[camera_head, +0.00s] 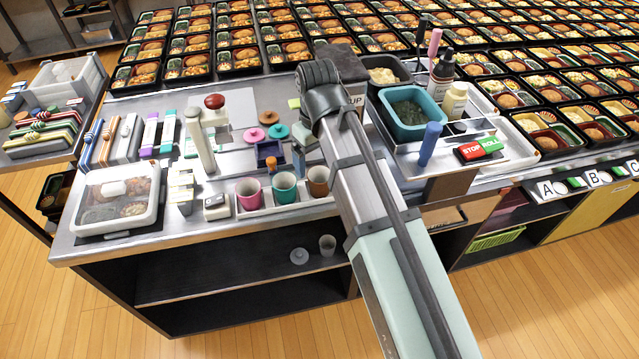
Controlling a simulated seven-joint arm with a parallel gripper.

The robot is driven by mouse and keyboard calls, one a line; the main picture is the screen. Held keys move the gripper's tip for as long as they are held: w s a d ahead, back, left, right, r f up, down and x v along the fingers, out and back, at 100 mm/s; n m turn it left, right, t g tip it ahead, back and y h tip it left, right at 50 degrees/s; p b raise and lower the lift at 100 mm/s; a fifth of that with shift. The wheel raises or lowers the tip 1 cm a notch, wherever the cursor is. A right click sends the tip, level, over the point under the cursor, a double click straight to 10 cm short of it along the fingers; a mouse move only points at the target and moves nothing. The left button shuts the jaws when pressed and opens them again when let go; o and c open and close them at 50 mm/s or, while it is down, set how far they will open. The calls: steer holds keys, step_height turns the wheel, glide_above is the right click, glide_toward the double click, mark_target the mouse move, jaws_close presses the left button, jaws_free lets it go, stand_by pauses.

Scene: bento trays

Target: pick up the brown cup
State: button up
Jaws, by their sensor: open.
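The brown cup (318,180) stands upright at the right end of a row of three cups near the table's front edge. Its right side is close to my arm in the picture, and part of it may be covered. A teal cup (285,187) stands to its left, and a pink cup (249,193) is left of that. My arm reaches up from the bottom right past the cups, with its dark far joint above and behind them. My gripper cannot be made out; it appears hidden behind the arm. Nothing is visibly holding the brown cup.
Coloured lids (268,117) lie behind the cups. A clear-lidded food box (117,198) and a small scale-like box (216,206) stand to the left. A teal tub (414,113), bottles and a blue cylinder (430,143) crowd the right side. Rows of bento trays fill the back.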

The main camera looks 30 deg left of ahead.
mark_target(319, 177)
steer(key=shift+d+f, duration=0.15)
steer(key=shift+f, duration=1.35)
steer(key=shift+d+f, duration=0.1)
steer(key=shift+f, duration=1.4)
steer(key=c, duration=1)
